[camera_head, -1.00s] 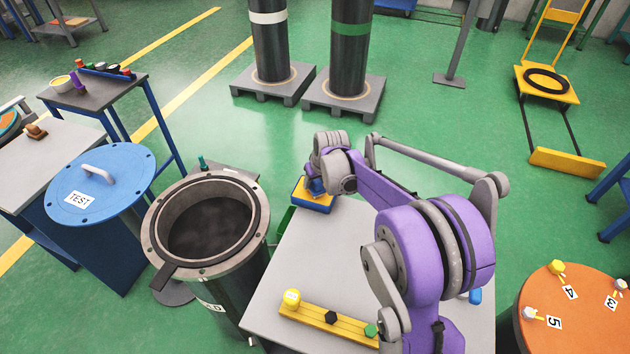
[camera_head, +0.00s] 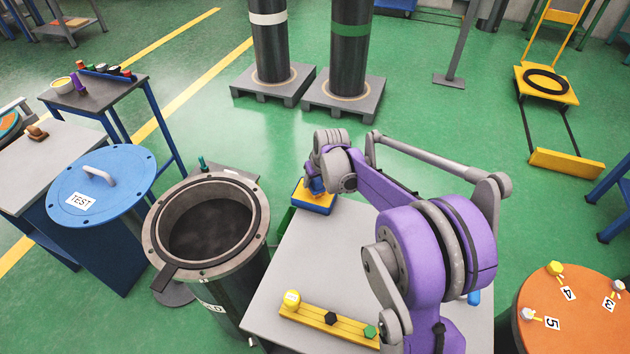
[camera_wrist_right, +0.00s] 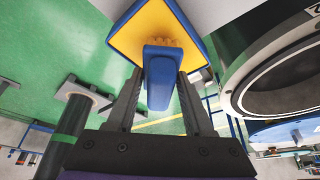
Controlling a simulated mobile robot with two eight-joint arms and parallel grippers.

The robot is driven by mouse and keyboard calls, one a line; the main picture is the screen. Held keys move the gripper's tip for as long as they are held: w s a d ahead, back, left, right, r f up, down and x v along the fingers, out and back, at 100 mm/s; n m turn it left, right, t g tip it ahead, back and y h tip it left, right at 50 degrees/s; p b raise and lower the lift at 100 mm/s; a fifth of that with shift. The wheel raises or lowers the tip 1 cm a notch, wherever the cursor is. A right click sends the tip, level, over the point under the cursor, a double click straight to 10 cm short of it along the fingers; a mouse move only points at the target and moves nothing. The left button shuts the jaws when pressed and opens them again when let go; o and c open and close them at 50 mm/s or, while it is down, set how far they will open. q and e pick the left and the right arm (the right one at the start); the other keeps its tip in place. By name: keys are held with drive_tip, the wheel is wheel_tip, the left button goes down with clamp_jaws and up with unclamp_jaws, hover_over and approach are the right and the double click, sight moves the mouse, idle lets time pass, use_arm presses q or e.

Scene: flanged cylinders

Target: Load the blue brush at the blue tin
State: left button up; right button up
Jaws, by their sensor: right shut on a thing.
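The blue brush (camera_wrist_right: 160,80) is between the fingers of my right gripper (camera_wrist_right: 158,88), which is shut on its handle. In the head view my right gripper (camera_head: 315,180) is low over the blue tin (camera_head: 322,209) at the far left corner of the grey table. The tin is a shallow blue square box with a yellow inside. In the wrist view the tin (camera_wrist_right: 118,28) lies just beyond the brush. The tan bristles overlap the yellow; I cannot tell if they touch it. My left gripper is out of view.
An open flanged cylinder (camera_head: 257,225) stands left of the grey table (camera_head: 290,260). A yellow bar (camera_head: 330,318) with coloured pieces lies near the table's front. A blue TEST lid (camera_head: 120,180) is at left; an orange disc (camera_head: 575,310) with numbered bolts is at right.

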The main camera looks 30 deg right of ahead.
drive_tip(key=shift+r+p, duration=1.4)
drive_tip(key=shift+r, duration=1.45)
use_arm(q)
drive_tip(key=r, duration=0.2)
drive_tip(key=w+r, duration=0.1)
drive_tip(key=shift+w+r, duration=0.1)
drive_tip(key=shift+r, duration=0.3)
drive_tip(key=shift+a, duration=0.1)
use_arm(e)
drive_tip(key=shift+s+a+f, duration=0.1)
